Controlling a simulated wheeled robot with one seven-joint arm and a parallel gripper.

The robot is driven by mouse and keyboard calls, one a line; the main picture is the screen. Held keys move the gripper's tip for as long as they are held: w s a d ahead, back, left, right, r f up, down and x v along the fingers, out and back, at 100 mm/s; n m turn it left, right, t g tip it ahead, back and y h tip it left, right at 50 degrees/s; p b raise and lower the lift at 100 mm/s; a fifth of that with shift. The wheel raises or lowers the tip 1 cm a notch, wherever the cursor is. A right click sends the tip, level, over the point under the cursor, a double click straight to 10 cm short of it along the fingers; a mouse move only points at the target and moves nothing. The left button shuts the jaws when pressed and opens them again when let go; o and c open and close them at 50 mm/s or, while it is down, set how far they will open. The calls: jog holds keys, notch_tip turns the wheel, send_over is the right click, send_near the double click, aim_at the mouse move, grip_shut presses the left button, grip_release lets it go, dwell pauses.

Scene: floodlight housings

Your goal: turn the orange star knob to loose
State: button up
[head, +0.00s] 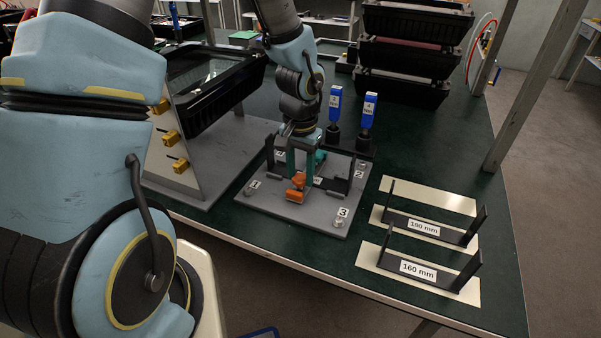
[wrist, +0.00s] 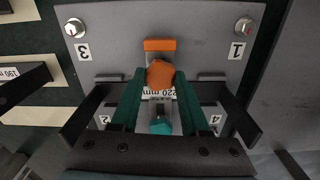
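The orange star knob (wrist: 160,75) sits on the grey fixture plate, beside an orange block (wrist: 158,45). In the head view the knob (head: 298,181) is low at the front of the fixture, partly hidden by my gripper. My gripper (wrist: 161,78) points down at the fixture, its two teal fingers apart, one on each side of the knob. The fingertips look very close to the knob's sides; I cannot tell whether they touch it. The knob's loose or tight marking cannot be read. A teal part (wrist: 160,127) lies behind the knob, between the fingers.
Dark uprights flank the fixture plate (head: 262,202), with numbered corner studs. Two blue-handled tools (head: 334,105) stand behind it. Gauges marked 190 mm (head: 424,227) and 160 mm (head: 418,270) are at right. A black housing (head: 215,90) on a stand is at left.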

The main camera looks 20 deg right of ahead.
aim_at(301, 177)
jog(key=o, duration=0.5)
jog(key=shift+c, duration=0.2)
notch_tip(301, 177, up, 11)
dwell(0.3)
jog(key=shift+f, duration=0.1)
